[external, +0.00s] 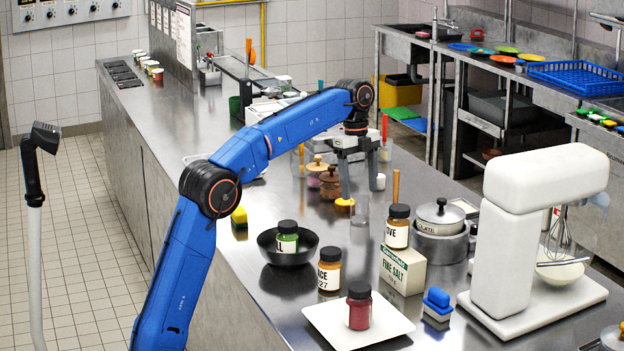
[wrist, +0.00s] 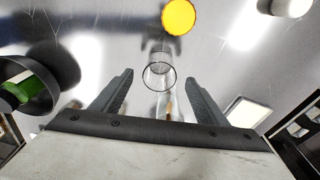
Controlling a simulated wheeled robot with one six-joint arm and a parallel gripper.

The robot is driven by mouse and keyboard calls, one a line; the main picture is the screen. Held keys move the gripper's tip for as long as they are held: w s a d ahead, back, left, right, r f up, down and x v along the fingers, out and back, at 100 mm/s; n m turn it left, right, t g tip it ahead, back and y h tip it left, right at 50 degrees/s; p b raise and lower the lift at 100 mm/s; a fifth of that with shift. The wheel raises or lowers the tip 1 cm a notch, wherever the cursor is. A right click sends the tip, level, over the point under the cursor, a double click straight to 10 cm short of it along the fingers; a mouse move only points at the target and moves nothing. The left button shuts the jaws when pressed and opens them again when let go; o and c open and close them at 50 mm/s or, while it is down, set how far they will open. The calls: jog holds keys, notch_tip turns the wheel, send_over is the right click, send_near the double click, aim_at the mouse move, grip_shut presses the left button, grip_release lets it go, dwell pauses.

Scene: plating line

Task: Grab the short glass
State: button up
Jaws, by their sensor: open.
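The short glass (external: 360,212) is clear and stands on the steel counter. In the wrist view the glass (wrist: 159,76) shows as a see-through cylinder with a dark rim, centred between the fingertips. My gripper (external: 361,188) is open and empty, pointing down just behind the glass in the external view. In the wrist view my gripper (wrist: 161,77) has one finger on each side of the glass with a gap on both sides. I cannot tell the exact height of the fingertips over the glass.
A black bowl (external: 268,240) holds a green-labelled jar (external: 288,236). A yellow round object (wrist: 179,16) lies near the glass. Spice jars (external: 330,270), a salt box (external: 402,270), a pot (external: 440,246) and a white plate (external: 385,333) stand nearby. Wooden mills (external: 329,183) stand close behind.

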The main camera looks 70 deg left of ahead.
aim_at(360, 207)
jog(key=shift+d+f, duration=0.25)
jog(key=shift+f, duration=1.5)
jog(key=shift+d+f, duration=0.2)
jog(key=shift+f, duration=1.5)
jog(key=shift+c, duration=0.3)
jog(key=c, duration=1.2)
jog(key=shift+r, duration=0.15)
